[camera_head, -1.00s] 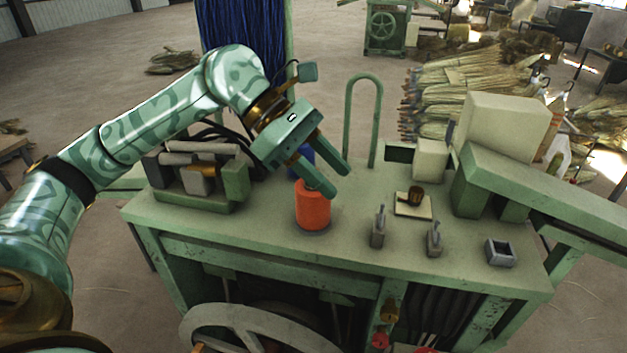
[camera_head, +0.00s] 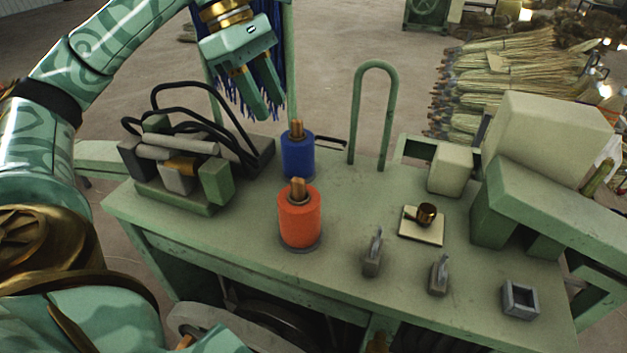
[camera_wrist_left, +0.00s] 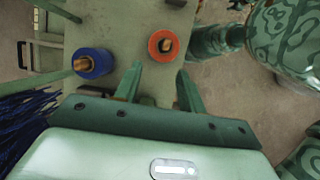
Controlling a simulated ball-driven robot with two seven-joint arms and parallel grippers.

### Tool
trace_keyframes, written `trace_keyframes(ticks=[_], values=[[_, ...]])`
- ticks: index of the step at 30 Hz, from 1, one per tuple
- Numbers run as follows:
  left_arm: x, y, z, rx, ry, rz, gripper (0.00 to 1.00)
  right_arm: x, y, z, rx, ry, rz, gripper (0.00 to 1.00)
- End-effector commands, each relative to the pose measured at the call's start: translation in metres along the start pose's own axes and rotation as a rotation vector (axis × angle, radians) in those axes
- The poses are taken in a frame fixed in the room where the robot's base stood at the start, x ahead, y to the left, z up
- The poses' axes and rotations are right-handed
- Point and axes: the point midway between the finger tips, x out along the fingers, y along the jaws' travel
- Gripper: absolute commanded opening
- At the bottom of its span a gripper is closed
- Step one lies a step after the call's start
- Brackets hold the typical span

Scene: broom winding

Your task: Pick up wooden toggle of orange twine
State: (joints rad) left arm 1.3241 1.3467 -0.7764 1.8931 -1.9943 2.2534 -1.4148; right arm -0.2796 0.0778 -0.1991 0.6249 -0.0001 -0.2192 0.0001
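The orange twine spool (camera_head: 300,222) stands upright on the green workbench, with its wooden toggle (camera_head: 298,189) sticking up from the top. The left wrist view shows the spool's orange ring (camera_wrist_left: 155,54) from above, with the toggle (camera_wrist_left: 165,45) in its middle. My left gripper (camera_head: 265,110) is open and empty, raised above and behind the spools, clear of the orange one. In the left wrist view its two fingers (camera_wrist_left: 158,82) are apart, with the orange spool beyond them. My right gripper is not in view.
A blue twine spool (camera_head: 298,157) with a wooden peg stands just behind the orange one. A clamp-like machine (camera_head: 180,170) with black hoses is at left. Two small metal levers (camera_head: 373,255) and a green hoop (camera_head: 375,85) are to the right. Blue strands hang behind the gripper.

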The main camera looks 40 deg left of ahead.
Motion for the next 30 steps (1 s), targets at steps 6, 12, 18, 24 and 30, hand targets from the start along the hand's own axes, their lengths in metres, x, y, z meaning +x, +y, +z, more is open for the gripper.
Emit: trace_keyframes(ticks=[6,12,18,24,30], values=[[0.054,-0.002,-0.002,0.001,0.002,-0.007,0.4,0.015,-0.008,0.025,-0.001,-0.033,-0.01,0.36],[0.093,-0.002,-0.001,0.001,0.001,-0.006,0.4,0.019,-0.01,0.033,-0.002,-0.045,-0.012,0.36],[0.109,-0.003,-0.001,0.0,0.001,-0.004,0.4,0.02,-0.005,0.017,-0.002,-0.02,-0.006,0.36],[0.139,-0.011,-0.004,0.0,0.001,-0.007,0.4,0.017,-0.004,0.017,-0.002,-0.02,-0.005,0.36],[0.157,-0.009,-0.004,0.0,0.0,-0.003,0.4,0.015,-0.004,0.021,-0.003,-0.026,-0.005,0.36]])
